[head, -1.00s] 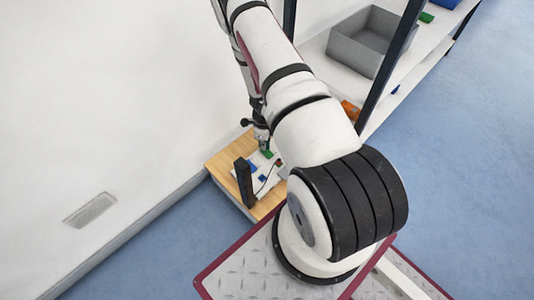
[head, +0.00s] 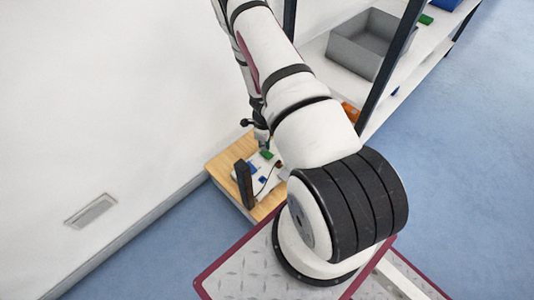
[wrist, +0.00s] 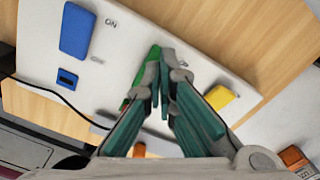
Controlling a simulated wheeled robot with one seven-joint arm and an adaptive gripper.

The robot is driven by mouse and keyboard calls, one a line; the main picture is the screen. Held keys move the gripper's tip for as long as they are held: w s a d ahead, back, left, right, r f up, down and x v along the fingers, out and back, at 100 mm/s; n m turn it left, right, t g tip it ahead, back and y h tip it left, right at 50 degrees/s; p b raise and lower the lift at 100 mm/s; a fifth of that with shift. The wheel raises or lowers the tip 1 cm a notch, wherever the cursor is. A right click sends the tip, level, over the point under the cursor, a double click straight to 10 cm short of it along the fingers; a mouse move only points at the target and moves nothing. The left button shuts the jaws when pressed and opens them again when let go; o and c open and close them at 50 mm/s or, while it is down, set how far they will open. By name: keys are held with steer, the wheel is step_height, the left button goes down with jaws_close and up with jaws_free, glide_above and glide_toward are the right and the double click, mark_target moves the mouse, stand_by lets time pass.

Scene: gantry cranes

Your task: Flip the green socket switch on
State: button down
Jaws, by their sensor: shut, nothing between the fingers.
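A white board (wrist: 115,60) lies on a wooden table top. The green socket switch (wrist: 146,72) is on the board and also shows in the head view (head: 267,154). My gripper (wrist: 162,62) is shut and empty, with its fingertips in front of the green part in the wrist view. The fingers hide much of the switch, so I cannot tell its position or whether they touch it. In the head view my gripper (head: 262,139) is beside the green part, on its far side.
A blue block (wrist: 77,30) beside an "ON" mark, a smaller blue part (wrist: 67,79) and a yellow block (wrist: 219,97) are on the board. A black upright object (head: 244,184) stands at the table's near side. A shelf with a grey bin (head: 368,42) is to the right.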

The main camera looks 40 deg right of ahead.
steer(key=shift+r+p, duration=1.75)
steer(key=shift+r, duration=1)
